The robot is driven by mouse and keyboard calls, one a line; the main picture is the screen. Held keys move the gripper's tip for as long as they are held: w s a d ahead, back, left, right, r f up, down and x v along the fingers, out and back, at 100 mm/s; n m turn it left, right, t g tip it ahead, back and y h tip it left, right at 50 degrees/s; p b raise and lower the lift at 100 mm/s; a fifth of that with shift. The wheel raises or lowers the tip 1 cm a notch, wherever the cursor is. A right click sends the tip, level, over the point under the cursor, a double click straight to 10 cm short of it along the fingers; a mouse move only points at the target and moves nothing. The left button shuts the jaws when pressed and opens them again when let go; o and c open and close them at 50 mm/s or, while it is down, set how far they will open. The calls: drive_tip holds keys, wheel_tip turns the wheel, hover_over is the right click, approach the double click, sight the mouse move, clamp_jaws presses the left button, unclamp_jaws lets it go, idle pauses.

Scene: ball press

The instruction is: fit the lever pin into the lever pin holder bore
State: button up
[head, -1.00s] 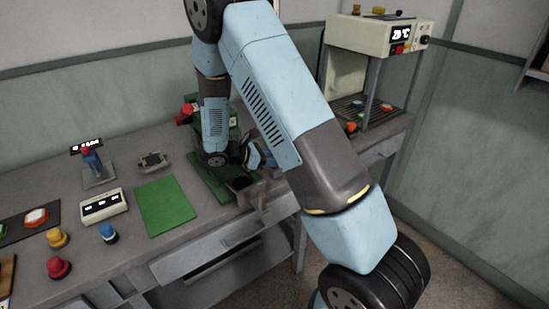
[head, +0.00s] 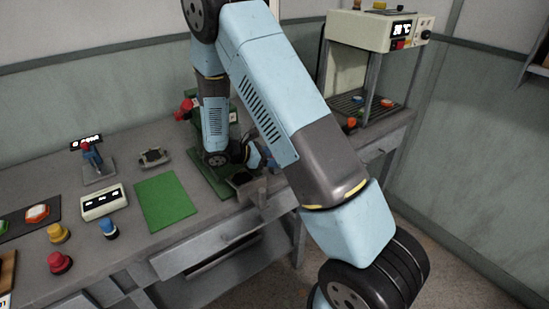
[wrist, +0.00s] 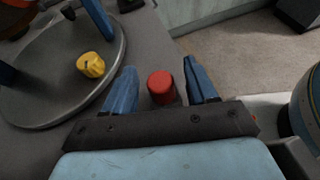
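My gripper (wrist: 161,90) is open in the wrist view, with its two blue fingers apart. A red cylinder (wrist: 161,88) stands between the fingers, with a gap visible on each side; I cannot tell whether it is the lever pin. In the head view my gripper (head: 249,155) is small and partly covered by my arm, low over the green press base (head: 212,178). I cannot make out the lever pin holder or its bore; my arm covers much of the press.
In the wrist view, a yellow knob (wrist: 91,65) sits on a round grey plate (wrist: 40,110) left of the fingers. The bench holds a green mat (head: 166,203), a white display box (head: 103,202) and coloured buttons. A cream-topped machine (head: 375,30) stands at right.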

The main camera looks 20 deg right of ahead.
drive_tip(key=shift+o, duration=0.3)
drive_tip(key=shift+r, duration=0.1)
drive_tip(key=shift+r, duration=0.25)
wheel_tip(320, 180, up, 2)
drive_tip(key=shift+r, duration=0.1)
drive_tip(key=s+r, duration=1)
drive_tip(key=s, duration=0.4)
drive_tip(key=shift+d, duration=0.1)
